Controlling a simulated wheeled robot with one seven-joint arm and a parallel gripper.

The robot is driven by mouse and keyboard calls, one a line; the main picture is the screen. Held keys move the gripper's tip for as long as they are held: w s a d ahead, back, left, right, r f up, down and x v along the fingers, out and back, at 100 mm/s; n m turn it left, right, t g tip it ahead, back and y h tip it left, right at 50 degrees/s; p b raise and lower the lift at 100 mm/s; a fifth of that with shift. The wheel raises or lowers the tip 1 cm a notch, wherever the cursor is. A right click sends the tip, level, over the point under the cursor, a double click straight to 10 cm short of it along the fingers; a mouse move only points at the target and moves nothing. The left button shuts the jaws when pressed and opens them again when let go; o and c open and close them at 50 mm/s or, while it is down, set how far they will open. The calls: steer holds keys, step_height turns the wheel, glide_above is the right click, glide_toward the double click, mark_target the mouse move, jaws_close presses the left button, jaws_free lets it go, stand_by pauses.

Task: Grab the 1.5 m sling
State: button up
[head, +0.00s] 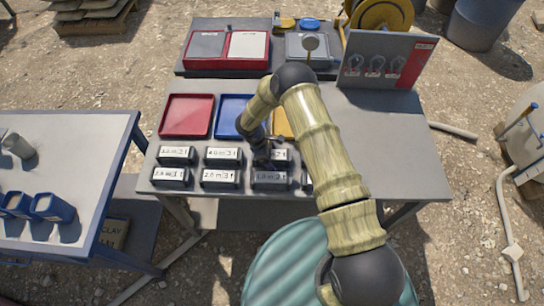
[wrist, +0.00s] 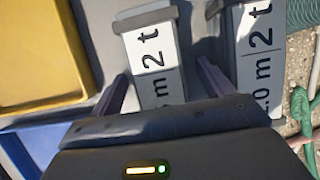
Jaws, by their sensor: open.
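Several dark labelled blocks, the slings, stand in two rows along the front of the grey table. My gripper (head: 262,158) is over the third block of the back row (head: 282,155), mostly hiding its label. In the wrist view my open gripper (wrist: 162,85) has one finger on each side of a block (wrist: 152,50). Its label reads "m 2 t", with a partly hidden digit before it that looks like a 5. The block to its right (wrist: 258,45) reads ".0 m 2 t". Whether the fingers touch the block cannot be told.
Red (head: 187,115), blue (head: 229,125) and yellow (head: 284,122) trays lie behind the blocks. A board with shackles (head: 385,60) stands at the back right. A second table (head: 75,135) is at the left. The grey table's right side is clear.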

steer(key=shift+s, duration=0.1)
steer(key=c, duration=1.3)
steer(key=shift+r, duration=0.1)
step_height(320, 180, up, 10)
steer(key=b, duration=0.3)
